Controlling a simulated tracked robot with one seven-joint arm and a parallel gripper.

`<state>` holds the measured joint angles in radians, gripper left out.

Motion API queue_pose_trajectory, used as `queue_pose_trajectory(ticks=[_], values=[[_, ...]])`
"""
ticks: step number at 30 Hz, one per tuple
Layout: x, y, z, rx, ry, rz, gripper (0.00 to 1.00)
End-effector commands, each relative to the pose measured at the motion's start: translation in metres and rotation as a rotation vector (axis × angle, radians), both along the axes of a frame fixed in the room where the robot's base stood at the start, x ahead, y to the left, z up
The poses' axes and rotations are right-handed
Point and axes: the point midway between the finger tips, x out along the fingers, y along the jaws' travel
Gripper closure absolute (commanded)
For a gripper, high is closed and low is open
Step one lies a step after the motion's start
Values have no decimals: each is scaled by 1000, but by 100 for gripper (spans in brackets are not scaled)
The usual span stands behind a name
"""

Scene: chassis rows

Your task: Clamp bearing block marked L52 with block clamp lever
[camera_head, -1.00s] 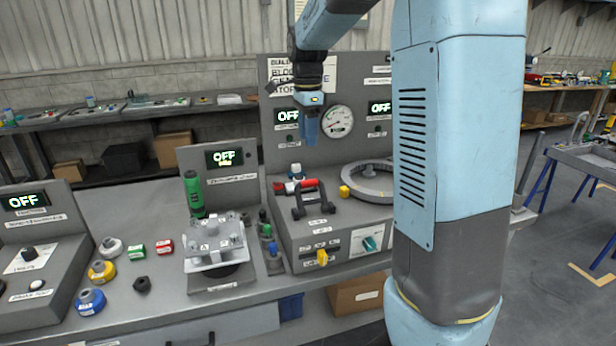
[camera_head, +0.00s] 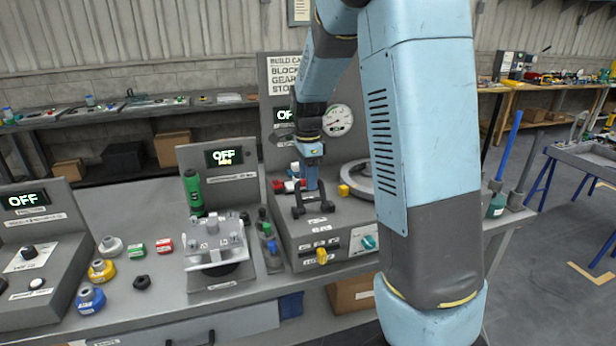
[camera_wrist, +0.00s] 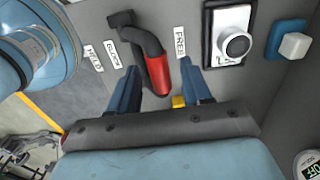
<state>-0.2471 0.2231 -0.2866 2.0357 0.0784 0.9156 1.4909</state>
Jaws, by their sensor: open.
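The block clamp lever (camera_wrist: 158,72) has a black arm and a red grip in the wrist view. Its grip lies between my fingers, nearer the FREE label (camera_wrist: 180,41) than the HELD label (camera_wrist: 92,53). My gripper (camera_wrist: 161,78) is open, with one blue finger on each side of the grip; I cannot tell whether either touches it. No L52 mark is readable in any view, so I cannot identify the bearing block.
A white knob (camera_wrist: 236,44) and a blue-and-white piece (camera_wrist: 292,45) stand close to the right of the lever. A yellow block (camera_head: 343,190) and grey ring (camera_head: 360,178) are right of my gripper.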

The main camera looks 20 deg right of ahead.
Motion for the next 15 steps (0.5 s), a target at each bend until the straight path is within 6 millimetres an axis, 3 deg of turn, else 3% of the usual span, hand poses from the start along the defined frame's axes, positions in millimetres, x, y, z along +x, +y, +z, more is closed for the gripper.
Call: queue_pose_trajectory(ticks=[8, 15], values=[[0, 0, -1, 0, -1, 0, 52], [0, 0, 0, 0, -1, 0, 75]])
